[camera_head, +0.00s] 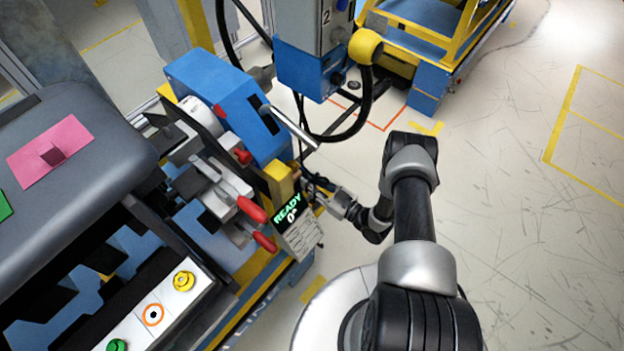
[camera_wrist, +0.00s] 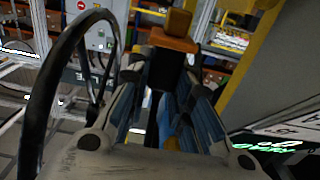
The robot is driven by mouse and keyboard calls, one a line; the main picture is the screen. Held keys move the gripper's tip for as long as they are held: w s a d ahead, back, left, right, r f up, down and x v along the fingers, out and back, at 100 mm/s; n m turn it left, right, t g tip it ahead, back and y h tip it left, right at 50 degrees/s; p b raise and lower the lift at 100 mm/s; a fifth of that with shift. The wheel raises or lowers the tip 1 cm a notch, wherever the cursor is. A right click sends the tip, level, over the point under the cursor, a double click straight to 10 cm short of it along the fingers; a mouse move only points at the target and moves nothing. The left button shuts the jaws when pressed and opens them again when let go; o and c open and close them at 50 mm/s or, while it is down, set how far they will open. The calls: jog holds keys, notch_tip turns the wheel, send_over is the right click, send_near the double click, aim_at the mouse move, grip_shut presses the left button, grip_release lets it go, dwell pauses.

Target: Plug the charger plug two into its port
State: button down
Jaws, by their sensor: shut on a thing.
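My gripper (camera_head: 316,192) is beside the right end of the blue fixture, its fingers pointing left toward a yellow block (camera_head: 281,184). In the wrist view, my gripper (camera_wrist: 165,95) is shut on a dark piece (camera_wrist: 168,72), which I take to be the charger plug. Most of it is hidden between the fingers. An orange-yellow block (camera_wrist: 172,42) stands just beyond the fingertips. I cannot tell whether the plug touches it or sits in a port. No port opening is clearly visible. A black cable (camera_wrist: 40,95) loops along the left of the wrist view.
A display reading READY (camera_head: 290,213) is just below my gripper. Red-handled clamps (camera_head: 250,208) and a metal lever (camera_head: 292,128) are nearby. Floor at right is clear.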

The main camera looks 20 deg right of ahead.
notch_tip(320, 180, down, 4)
jog(key=b, duration=0.3)
jog(key=shift+r+b, duration=0.1)
jog(key=shift+b, duration=0.2)
jog(key=shift+f+b, duration=0.45)
jog(key=shift+f, duration=0.55)
jog(key=shift+f, duration=1.5)
dwell(0.4)
jog(key=c, duration=1.4)
grip_release()
jog(key=shift+c, duration=0.2)
jog(key=shift+o, duration=0.5)
jog(key=shift+s+a+f, duration=0.1)
